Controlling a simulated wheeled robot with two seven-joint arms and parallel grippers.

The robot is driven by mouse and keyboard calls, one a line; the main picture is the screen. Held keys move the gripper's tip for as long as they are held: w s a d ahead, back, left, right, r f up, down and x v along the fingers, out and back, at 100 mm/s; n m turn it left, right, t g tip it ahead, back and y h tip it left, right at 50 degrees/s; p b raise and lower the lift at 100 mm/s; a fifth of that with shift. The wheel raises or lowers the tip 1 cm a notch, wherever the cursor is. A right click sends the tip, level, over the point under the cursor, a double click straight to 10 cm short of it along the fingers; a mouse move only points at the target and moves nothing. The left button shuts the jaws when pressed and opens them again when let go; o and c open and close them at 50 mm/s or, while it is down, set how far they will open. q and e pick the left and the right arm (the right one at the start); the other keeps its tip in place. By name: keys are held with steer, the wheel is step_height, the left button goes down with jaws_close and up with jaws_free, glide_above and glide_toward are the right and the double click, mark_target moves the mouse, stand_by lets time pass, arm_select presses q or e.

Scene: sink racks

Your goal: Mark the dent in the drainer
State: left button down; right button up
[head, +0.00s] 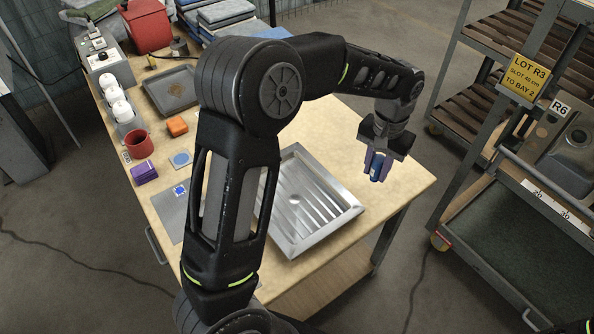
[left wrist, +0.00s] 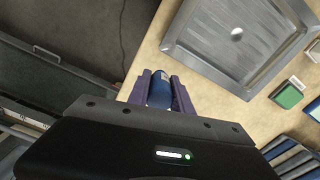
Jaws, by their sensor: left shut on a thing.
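The drainer (head: 333,205) is a shallow metal tray with raised ridges, lying on the wooden table. My left upper arm hides its left part in the head view. It also shows in the left wrist view (left wrist: 210,55), where a small bright round spot (left wrist: 237,34) is on its surface. I cannot tell whether that spot is the dent or a drain hole. My left gripper (head: 378,170) is shut on a blue cylinder (left wrist: 160,90), likely a marker, pointing down. It is above the table's right end, beside the drainer and apart from it. My right gripper is not in view.
The table (head: 405,190) is bare right of the drainer. On its left are an orange block (head: 177,126), a red cup (head: 139,144), a purple block (head: 144,172) and a grey tray (head: 172,91). A rack cart (head: 470,215) stands right, across a floor gap.

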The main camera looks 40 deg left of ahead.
arm_select(q)
steer(key=s+a+f+n+p, duration=0.2)
steer(key=s+a+n+p, duration=0.2)
steer(key=a, duration=0.4)
steer(key=s+a+f+n+p, duration=0.2)
steer(key=s+a+n+p, duration=0.2)
steer(key=s+a+n, duration=0.2)
steer(key=shift+a+f+n, duration=0.3)
steer(key=shift+a+n, duration=0.6)
steer(key=shift+a, duration=0.1)
steer(key=shift+f, duration=0.1)
steer(key=shift+f+b, duration=2.7)
steer(key=shift+f, duration=0.2)
steer(key=shift+f+b, duration=0.5)
steer(key=shift+s+f, duration=0.1)
